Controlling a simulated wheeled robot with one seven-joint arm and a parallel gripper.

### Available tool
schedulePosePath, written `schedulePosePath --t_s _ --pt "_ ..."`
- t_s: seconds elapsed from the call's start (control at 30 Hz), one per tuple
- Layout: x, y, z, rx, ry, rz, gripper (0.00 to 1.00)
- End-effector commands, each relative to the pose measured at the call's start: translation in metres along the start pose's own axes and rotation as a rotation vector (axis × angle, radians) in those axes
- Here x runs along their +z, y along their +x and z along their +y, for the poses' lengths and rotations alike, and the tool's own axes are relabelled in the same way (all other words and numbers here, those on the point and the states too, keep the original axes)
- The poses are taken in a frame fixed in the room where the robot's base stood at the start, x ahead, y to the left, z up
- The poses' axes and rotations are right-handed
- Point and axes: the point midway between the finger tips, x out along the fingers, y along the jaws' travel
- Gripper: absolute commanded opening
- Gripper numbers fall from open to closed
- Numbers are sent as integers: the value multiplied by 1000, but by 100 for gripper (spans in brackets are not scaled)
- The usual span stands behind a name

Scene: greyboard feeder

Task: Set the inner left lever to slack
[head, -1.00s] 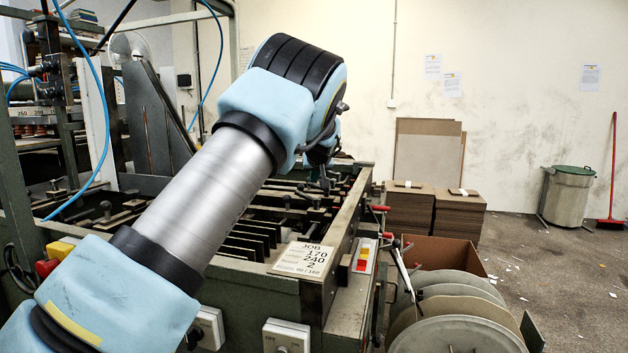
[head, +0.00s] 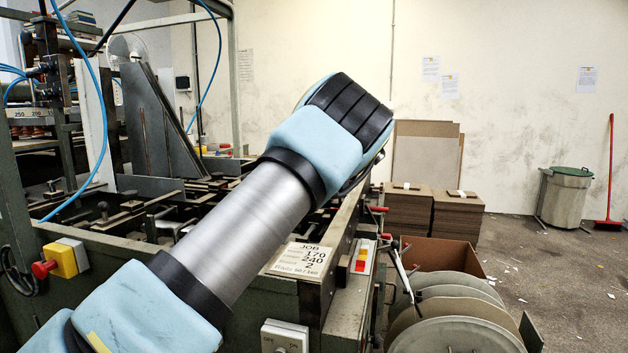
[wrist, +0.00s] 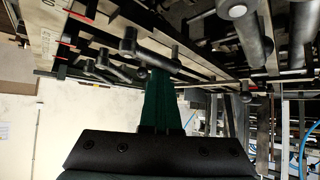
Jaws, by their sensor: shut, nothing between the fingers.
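In the wrist view my gripper (wrist: 162,75) shows as narrow green fingers, close together and empty. Their tips lie at, or overlap, a dark lever handle (wrist: 150,53); I cannot tell if they touch it. More dark levers show there: one to the left (wrist: 92,69) and a larger one near the top (wrist: 246,30). Which of them is the inner left lever, and its setting, I cannot tell. In the head view my own arm hides the gripper and part of the machine bed (head: 110,240); a dark knob (head: 104,208) shows on the bed's left.
A job card (head: 303,260) lies on the machine's front corner. Red-handled levers (head: 378,209) stick out on its right side. A yellow box with a red knob (head: 60,260) is at the left. Large discs (head: 455,333) and a brown carton (head: 445,257) stand to the right.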

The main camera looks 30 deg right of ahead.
Motion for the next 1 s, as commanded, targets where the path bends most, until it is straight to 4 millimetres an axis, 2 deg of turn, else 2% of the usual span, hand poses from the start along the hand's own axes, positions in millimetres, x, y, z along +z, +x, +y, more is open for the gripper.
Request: schedulePosePath --t_s 0.57,1.0 --pt "8 -2 2 -119 -93 -6 0" --pt "11 -5 4 -116 -92 -8 0"
